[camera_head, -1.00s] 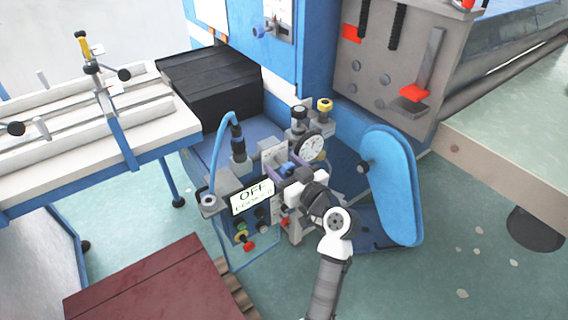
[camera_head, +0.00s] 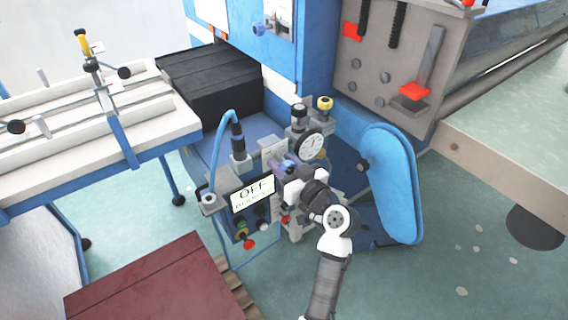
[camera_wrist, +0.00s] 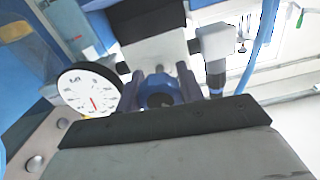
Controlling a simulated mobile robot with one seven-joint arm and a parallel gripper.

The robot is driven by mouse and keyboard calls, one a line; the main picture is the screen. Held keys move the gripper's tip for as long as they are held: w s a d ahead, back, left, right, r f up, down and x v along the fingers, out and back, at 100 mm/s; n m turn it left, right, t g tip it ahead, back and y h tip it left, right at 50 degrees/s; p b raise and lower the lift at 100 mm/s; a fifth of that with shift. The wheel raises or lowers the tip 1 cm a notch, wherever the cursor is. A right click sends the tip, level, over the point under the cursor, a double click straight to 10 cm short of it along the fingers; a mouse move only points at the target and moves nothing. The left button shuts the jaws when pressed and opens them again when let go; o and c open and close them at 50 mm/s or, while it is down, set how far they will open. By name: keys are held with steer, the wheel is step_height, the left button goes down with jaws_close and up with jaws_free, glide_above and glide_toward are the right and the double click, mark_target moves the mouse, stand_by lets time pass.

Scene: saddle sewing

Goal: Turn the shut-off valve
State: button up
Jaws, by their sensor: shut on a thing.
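The shut-off valve has a round blue knob (camera_wrist: 160,97), with a dark centre, in the middle of the wrist view. In the head view the blue valve knob (camera_head: 289,163) shows only partly, as my gripper covers much of it. My gripper (camera_head: 286,172) is shut on the knob; in the wrist view its two purple-grey fingers (camera_wrist: 160,88) stand on either side of it. A white pressure gauge (camera_head: 311,146) with a dark rim is just beside the valve; it also shows in the wrist view (camera_wrist: 90,92), its needle red.
A blue hose (camera_head: 219,140) arches at the left. A blue belt guard (camera_head: 392,185) stands close on the right. Open floor (camera_head: 440,280) lies at the lower right.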

steer(key=m+p, duration=0.1)
steer(key=m, duration=0.3)
steer(key=shift+r, duration=0.1)
steer(key=m+p, duration=0.2)
steer(key=m, duration=0.2)
steer(key=shift+m, duration=0.4)
steer(key=m+p, duration=0.3)
steer(key=m, duration=0.1)
steer(key=shift+r, duration=0.1)
steer(key=shift+m+p, duration=1.5)
steer(key=shift+m, duration=0.6)
steer(key=shift+f, duration=0.2)
steer(key=o, duration=1)
steer(key=shift+s, duration=0.1)
steer(key=b+v, duration=0.3)
steer(key=v, duration=1)
steer(key=shift+s+d+b, duration=0.25)
steer(key=shift+s+b, duration=0.05)
steer(key=shift+b, duration=0.1)
